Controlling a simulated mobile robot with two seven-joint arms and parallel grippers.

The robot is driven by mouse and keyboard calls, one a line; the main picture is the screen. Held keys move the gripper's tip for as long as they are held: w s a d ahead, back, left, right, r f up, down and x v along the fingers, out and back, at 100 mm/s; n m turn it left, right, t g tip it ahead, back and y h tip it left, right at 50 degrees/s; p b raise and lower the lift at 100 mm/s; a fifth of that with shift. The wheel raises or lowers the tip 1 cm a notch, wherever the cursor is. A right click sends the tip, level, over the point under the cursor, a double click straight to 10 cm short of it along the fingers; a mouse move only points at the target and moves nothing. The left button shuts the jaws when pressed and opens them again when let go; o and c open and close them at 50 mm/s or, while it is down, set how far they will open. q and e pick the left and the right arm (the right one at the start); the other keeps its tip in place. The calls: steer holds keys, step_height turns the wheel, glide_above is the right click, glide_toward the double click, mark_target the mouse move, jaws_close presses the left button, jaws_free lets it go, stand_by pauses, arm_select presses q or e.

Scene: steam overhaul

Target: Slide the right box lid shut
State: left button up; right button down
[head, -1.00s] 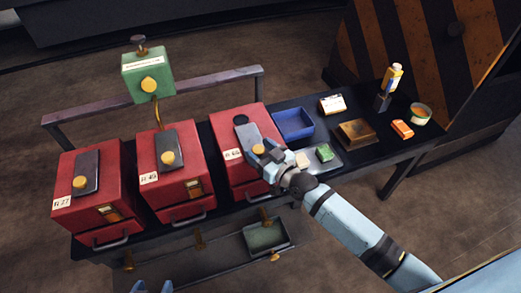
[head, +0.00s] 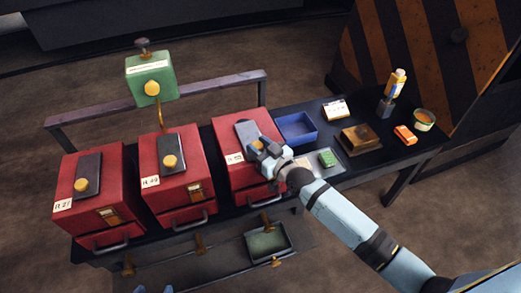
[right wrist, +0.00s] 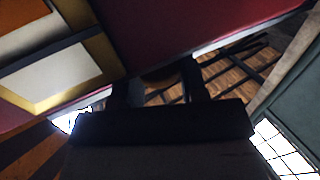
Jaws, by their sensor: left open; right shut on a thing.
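Three red boxes stand in a row on the dark bench. The right box (head: 224,143) has a grey sliding lid (head: 245,130) on its sloped top, lying toward the back, and no dark opening shows behind it. My right gripper (head: 262,147) is shut on the lid's yellow knob, which is mostly hidden by the fingers. The right wrist view shows my dark fingers (right wrist: 158,95) under a red box face, with the knob too dark to make out clearly. My left gripper (head: 153,289) is open and empty at the bottom edge, only its tips showing.
The middle box (head: 195,165) and left box (head: 100,210) have their own lids and knobs. A green box (head: 150,75) stands on a post behind. A blue tray (head: 297,127), a brass block (head: 360,138) and small items lie to the right.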

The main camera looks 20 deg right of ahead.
steer(key=c, duration=0.7)
jaws_free()
steer(key=v, duration=1.4)
steer(key=shift+w, duration=0.1)
